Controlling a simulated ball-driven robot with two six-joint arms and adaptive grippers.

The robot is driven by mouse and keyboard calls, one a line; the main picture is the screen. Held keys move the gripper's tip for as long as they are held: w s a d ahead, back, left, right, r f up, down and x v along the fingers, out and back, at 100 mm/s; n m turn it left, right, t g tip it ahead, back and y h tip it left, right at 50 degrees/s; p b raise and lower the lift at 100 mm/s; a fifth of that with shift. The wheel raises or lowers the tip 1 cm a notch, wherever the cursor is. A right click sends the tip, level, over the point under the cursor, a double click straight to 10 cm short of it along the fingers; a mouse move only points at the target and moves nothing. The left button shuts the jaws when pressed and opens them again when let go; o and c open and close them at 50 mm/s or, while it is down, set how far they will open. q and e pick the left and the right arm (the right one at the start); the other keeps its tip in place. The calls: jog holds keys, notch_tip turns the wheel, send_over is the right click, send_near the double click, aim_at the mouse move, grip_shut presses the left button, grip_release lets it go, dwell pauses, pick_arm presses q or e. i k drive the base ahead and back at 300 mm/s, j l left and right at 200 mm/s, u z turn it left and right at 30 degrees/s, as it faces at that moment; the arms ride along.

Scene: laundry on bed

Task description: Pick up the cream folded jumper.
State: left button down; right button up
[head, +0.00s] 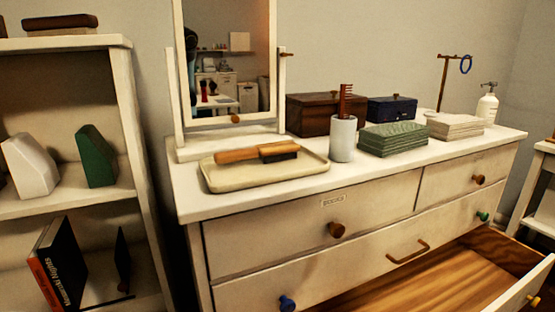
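A cream folded cloth item (455,126) lies flat on the right part of the white dresser's top (265,192). It is the only cream folded thing in view; I cannot tell for sure whether it is a jumper. Neither of my grippers shows in the head view.
A tray (222,181) with a wooden brush (255,154), a cup with a comb (343,138), a mirror, two boxes, a hook stand and a pump bottle (487,106) share the top. A lower drawer (450,282) stands open and looks empty. Shelves stand left.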

aim_at(453, 127)
jog(key=z, duration=1.5)
jog(key=i+l+u, duration=0.7)
jog(key=l+u, duration=0.15)
jog(key=i+l+u, duration=0.15)
jog(key=l+u, duration=0.15)
jog(key=l, duration=0.15)
jog(key=i+l+u, duration=0.1)
jog(key=l+u, duration=0.2)
jog(key=l, duration=0.15)
jog(key=l+u, duration=0.6)
jog(key=l, duration=0.3)
jog(key=i, duration=0.05)
